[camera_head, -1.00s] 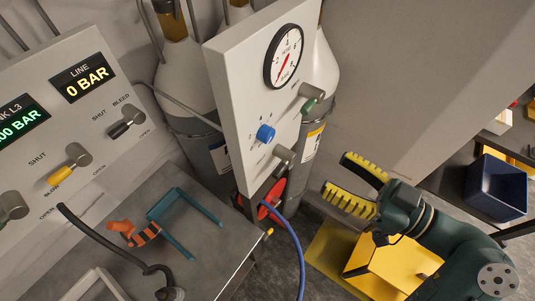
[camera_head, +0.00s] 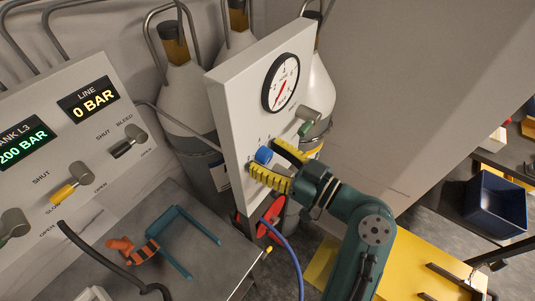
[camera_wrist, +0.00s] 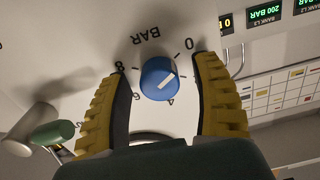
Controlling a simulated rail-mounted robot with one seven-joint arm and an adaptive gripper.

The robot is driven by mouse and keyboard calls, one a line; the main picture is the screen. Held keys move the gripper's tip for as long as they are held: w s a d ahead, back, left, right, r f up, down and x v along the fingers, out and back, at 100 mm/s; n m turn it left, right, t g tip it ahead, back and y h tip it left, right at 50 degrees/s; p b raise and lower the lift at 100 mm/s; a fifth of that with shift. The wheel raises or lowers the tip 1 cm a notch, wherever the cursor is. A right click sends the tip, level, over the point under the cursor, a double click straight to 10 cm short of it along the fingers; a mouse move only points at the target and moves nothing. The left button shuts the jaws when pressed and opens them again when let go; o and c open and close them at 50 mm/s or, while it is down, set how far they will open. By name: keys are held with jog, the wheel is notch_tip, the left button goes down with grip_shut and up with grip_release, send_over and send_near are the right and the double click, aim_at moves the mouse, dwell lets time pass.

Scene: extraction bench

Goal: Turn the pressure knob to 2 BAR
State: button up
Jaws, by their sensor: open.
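The blue pressure knob (camera_head: 264,155) is on the white gauge panel (camera_head: 237,115), below the round dial gauge (camera_head: 281,83). In the wrist view the knob (camera_wrist: 160,78) shows a white pointer line and the marks BAR, 0, 4 and 8 around it. A 2 mark cannot be made out there. My gripper (camera_head: 263,158) is at the panel, its yellow ribbed fingers on either side of the knob. In the wrist view my gripper (camera_wrist: 163,72) is open, with gaps visible beside the knob. The gauge's red needle points to the lower left.
A green-handled valve (camera_head: 307,122) sticks out of the panel just right of my gripper. A blue hose (camera_head: 289,255) hangs below. The left console (camera_head: 60,150) reads LINE 0 BAR and 200 BAR. Gas cylinders (camera_head: 185,90) stand behind the panel.

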grip_shut()
dwell(0.3)
jog(key=shift+m, duration=0.4)
jog(key=m+p, duration=0.3)
jog(key=m, duration=0.2)
jog(key=shift+r+p, duration=0.1)
jog(key=shift+p, duration=0.2)
jog(key=m+p, duration=0.3)
jog(key=m, duration=0.1)
jog(key=shift+m+p, duration=0.55)
jog(key=shift+m, duration=0.45)
jog(key=shift+f, duration=0.2)
